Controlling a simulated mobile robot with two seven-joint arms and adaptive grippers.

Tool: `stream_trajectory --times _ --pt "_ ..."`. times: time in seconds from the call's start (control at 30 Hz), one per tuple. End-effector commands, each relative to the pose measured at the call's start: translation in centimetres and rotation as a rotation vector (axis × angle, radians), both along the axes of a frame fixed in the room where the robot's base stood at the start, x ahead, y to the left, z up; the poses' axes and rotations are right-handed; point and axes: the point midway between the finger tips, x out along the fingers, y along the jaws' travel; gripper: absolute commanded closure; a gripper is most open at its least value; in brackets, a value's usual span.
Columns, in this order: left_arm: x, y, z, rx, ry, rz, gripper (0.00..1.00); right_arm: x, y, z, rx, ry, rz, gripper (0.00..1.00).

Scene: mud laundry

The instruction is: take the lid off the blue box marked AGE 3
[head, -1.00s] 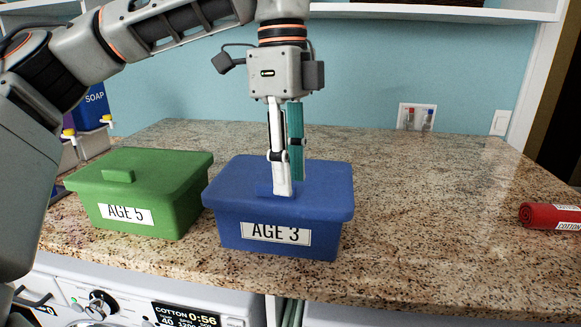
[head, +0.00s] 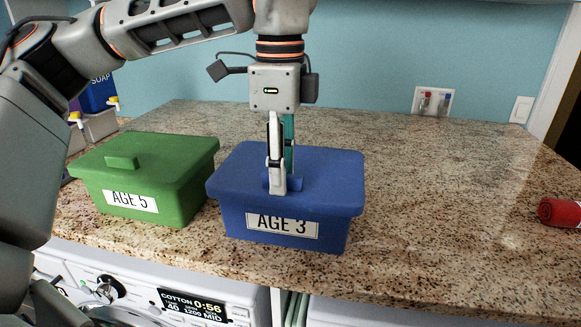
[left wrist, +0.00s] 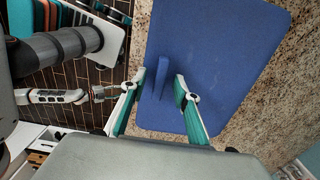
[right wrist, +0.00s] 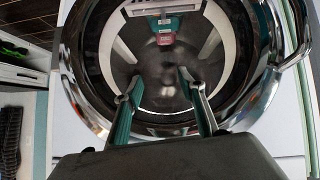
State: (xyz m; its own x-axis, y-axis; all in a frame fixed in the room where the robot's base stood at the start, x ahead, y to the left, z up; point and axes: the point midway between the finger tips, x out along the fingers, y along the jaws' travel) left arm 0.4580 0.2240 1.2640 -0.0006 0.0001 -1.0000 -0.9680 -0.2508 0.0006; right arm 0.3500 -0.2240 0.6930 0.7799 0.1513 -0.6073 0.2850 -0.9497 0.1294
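The blue box marked AGE 3 (head: 335,232) stands on the granite counter with its blue lid (head: 325,170) on. The lid has a small raised handle (head: 296,184), which also shows in the left wrist view (left wrist: 160,80). My left gripper (head: 282,188) points down at the lid and is open, its fingers on either side of the handle. My right gripper (right wrist: 160,88) is open and empty before the washer's round door (right wrist: 240,75).
A green box marked AGE 5 (head: 160,205), lid on, stands close at the left of the blue one. Soap containers (head: 98,95) stand at the back left.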

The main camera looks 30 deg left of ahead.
Motion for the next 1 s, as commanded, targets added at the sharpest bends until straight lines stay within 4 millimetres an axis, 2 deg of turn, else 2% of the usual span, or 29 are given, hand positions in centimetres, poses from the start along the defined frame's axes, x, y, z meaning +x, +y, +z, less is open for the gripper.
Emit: stream_trajectory --times 0.2,0.23,0.33,0.77,0.87,1.0 --pt "0.0 0.0 -0.1 -0.001 -0.001 0.001 0.69 0.2 -0.1 0.1 0.001 -0.002 -0.007 0.60" --pt "0.0 0.0 -0.1 -0.001 0.000 0.001 0.75 0.2 -0.1 0.1 0.002 -0.002 -0.007 0.60" --pt "0.0 0.0 -0.1 -0.001 0.000 0.000 1.00 0.2 0.0 0.1 0.004 -0.003 -0.008 0.60" --pt "0.0 0.0 0.1 -0.001 -0.001 0.000 1.00 0.2 0.3 0.2 0.009 -0.004 -0.005 0.60" --pt "0.0 0.0 0.7 0.000 -0.001 0.001 1.00 0.2 0.3 0.1 0.008 -0.004 -0.003 0.60" --pt "0.1 0.0 2.3 -0.001 -0.003 0.002 1.00 0.3 0.3 0.0 0.004 -0.008 0.002 0.60"
